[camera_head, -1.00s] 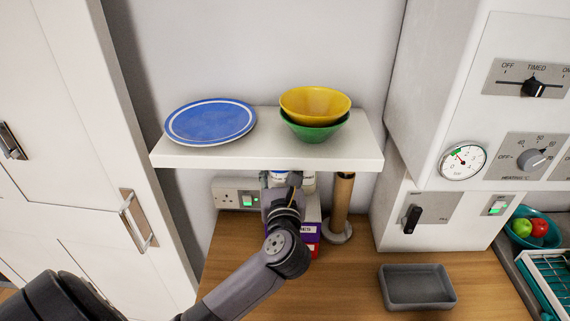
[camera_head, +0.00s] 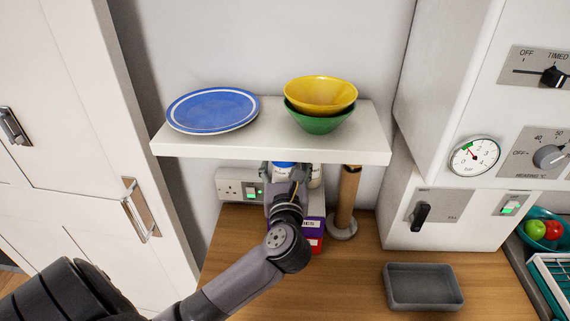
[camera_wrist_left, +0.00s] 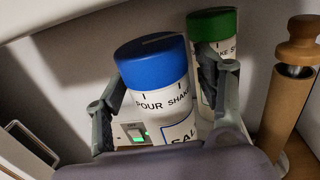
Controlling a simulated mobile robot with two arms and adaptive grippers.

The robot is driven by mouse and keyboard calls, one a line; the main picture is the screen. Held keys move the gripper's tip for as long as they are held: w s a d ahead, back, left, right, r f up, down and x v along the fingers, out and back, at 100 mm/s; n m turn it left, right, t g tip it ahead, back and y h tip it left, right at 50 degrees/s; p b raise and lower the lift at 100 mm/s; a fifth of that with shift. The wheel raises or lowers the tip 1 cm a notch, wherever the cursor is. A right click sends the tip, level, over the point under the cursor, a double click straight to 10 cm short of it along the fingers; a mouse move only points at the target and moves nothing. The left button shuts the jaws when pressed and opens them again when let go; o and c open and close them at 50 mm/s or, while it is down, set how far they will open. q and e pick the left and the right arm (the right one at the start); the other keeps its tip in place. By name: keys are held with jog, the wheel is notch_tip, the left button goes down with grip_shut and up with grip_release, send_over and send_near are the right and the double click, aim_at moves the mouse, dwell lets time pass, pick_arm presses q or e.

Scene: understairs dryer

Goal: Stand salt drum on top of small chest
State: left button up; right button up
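The salt drum (camera_wrist_left: 160,85) is a white cylinder with a blue lid and black lettering. Its lid also shows under the shelf in the head view (camera_head: 284,165). My left gripper (camera_wrist_left: 165,95) is open, with one finger on each side of the drum; firm contact cannot be made out. In the head view my left gripper (camera_head: 284,180) reaches under the shelf edge. A small box (camera_head: 313,233) with purple and red labelled fronts stands on the worktop behind my wrist, partly hidden. I cannot tell whether it is the small chest. My right gripper is not in view.
A green-lidded drum (camera_wrist_left: 215,35) stands right beside the salt drum. A wooden post (camera_head: 346,200) is to the right. The white shelf (camera_head: 270,148), carrying a blue plate (camera_head: 213,110) and bowls (camera_head: 320,97), hangs low overhead. A grey tray (camera_head: 424,287) sits on the worktop.

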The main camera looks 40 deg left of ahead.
pick_arm(q)
jog(key=shift+w+a+f, duration=0.1)
jog(key=shift+a, duration=0.05)
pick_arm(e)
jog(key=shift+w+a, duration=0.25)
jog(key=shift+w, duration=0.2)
pick_arm(q)
jog(key=shift+s+d, duration=0.25)
jog(key=b+v, duration=0.3)
jog(key=v, duration=0.8)
jog(key=shift+s+d+b, duration=0.15)
jog(key=shift+s+b, duration=0.05)
jog(key=shift+b, duration=0.15)
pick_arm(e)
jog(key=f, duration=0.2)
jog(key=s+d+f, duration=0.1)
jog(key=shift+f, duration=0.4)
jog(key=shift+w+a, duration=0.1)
